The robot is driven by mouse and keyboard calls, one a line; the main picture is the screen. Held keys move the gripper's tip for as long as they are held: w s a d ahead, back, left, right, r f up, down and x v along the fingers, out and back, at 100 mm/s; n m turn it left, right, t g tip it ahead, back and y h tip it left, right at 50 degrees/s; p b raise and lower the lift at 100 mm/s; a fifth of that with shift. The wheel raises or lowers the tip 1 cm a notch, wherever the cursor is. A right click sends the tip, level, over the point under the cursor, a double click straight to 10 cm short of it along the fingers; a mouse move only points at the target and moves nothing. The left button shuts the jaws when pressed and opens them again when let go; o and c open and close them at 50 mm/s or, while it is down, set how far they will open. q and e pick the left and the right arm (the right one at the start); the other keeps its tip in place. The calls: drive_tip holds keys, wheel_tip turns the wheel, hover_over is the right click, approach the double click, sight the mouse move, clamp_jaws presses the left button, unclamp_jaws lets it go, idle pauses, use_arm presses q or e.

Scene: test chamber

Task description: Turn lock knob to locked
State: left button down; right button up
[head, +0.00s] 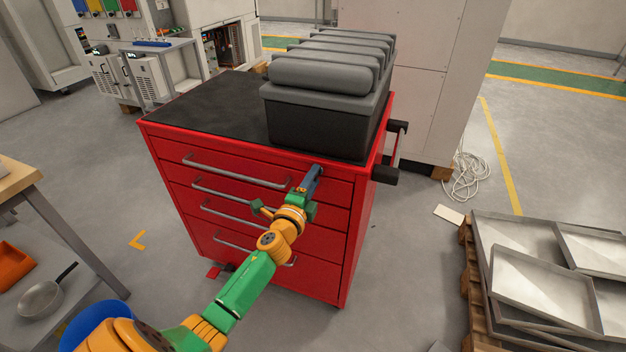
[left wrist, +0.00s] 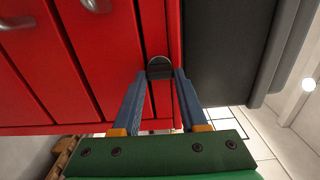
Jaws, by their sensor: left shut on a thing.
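The lock knob (left wrist: 159,67) is a small dark round piece on the front of the red tool cabinet (head: 245,160), near its top right corner. In the left wrist view it sits between the tips of my two blue fingers. My left gripper (head: 314,178) reaches the cabinet front from below and is shut on the knob. In the head view the gripper hides the knob. Which way the knob is turned cannot be told. My right gripper is not in view.
A dark grey case (head: 320,115) with ribbed padding stands on the cabinet's black top (head: 205,105). Drawer handles (head: 236,172) stick out below and left of my gripper. A black push handle (head: 385,175) is at the right side. A pallet of metal trays (head: 540,285) stands at right.

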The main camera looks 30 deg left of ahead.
use_arm(q)
drive_tip(key=shift+f, duration=0.2)
drive_tip(key=c, duration=0.6)
unclamp_jaws()
drive_tip(key=shift+o, duration=0.8)
drive_tip(key=shift+r, duration=0.15)
drive_tip(key=shift+s, duration=0.1)
drive_tip(key=v, duration=0.7)
